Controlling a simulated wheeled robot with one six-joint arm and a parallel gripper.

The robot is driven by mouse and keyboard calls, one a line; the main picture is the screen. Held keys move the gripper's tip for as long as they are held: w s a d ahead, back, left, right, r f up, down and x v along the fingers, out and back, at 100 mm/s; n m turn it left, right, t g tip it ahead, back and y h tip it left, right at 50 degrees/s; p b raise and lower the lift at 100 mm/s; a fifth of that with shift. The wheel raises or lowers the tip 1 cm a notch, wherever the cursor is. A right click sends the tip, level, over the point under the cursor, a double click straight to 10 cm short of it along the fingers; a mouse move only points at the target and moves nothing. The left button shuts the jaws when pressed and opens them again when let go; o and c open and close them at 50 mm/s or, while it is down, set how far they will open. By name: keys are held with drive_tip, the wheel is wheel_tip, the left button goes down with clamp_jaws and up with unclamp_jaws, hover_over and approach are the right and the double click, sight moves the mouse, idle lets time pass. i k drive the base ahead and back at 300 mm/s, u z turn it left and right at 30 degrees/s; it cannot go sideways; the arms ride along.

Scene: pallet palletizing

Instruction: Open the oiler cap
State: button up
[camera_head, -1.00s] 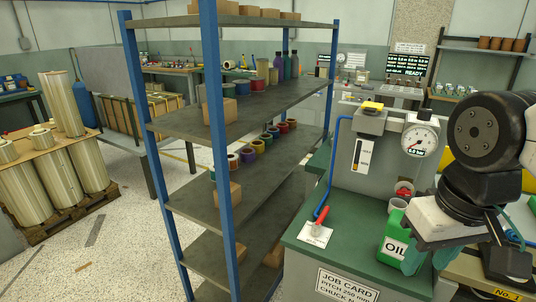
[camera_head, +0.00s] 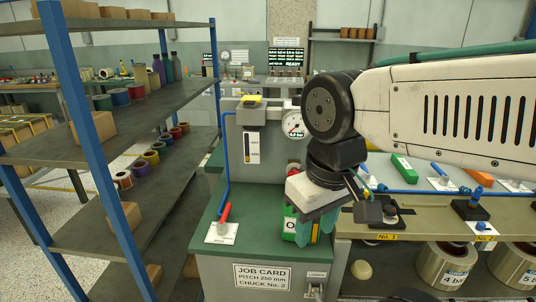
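The oiler is a grey unit at the left of the machine panel, with a black-framed sight gauge (camera_head: 250,147) below its top. Its yellow cap (camera_head: 251,98) sits flat on the top. My gripper (camera_head: 316,237) points down over the green bench, right of and lower than the cap, well apart from it. Its teal fingers look spread, with no held object visible. The green OIL can (camera_head: 289,224) stands behind the gripper, which hides much of it; I cannot tell any contact.
A round pressure gauge (camera_head: 294,125) is right of the oiler, close to my arm. A blue pipe (camera_head: 224,170) runs down its left side to a red-handled valve (camera_head: 225,213). A blue-post shelf (camera_head: 88,140) stands left. The green bench top (camera_head: 255,205) is mostly clear in front.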

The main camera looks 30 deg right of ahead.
sight(247, 99)
drive_tip(key=u, duration=0.05)
drive_tip(key=k, duration=0.5)
drive_tip(key=z, duration=3.15)
drive_tip(key=k, duration=1.25)
drive_tip(key=u, duration=1.45)
drive_tip(key=i, duration=1)
